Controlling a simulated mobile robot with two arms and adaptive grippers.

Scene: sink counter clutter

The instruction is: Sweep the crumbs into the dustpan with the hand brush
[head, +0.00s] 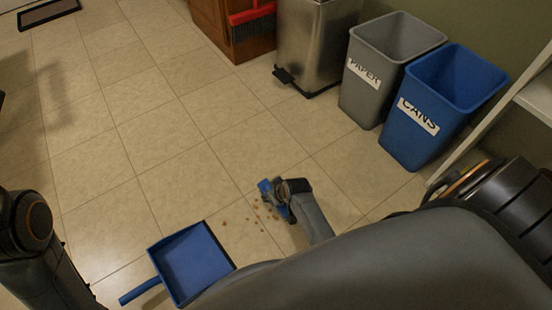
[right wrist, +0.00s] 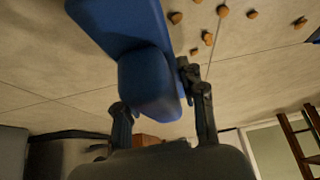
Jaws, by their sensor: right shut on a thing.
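The blue hand brush (head: 266,187) is held in my right gripper (head: 284,191) low over the tiled floor. In the right wrist view the brush (right wrist: 120,25) sits between the two dark fingers, which are shut on its blue handle. The bristles cannot be made out. Several small brown crumbs (head: 261,217) lie scattered on the floor left of the brush; they also show in the right wrist view (right wrist: 208,39). The blue dustpan (head: 190,262) lies on the floor at lower left, apart from the crumbs. My left arm shows at the left edge, its gripper out of sight.
A grey PAPER bin (head: 365,95), a blue CANS bin (head: 430,125) and a steel pedal bin (head: 315,45) stand at upper right. A red broom (head: 252,14) is by the wooden cabinet (head: 215,25). A dark mat (head: 48,12) lies far left. The middle floor is clear.

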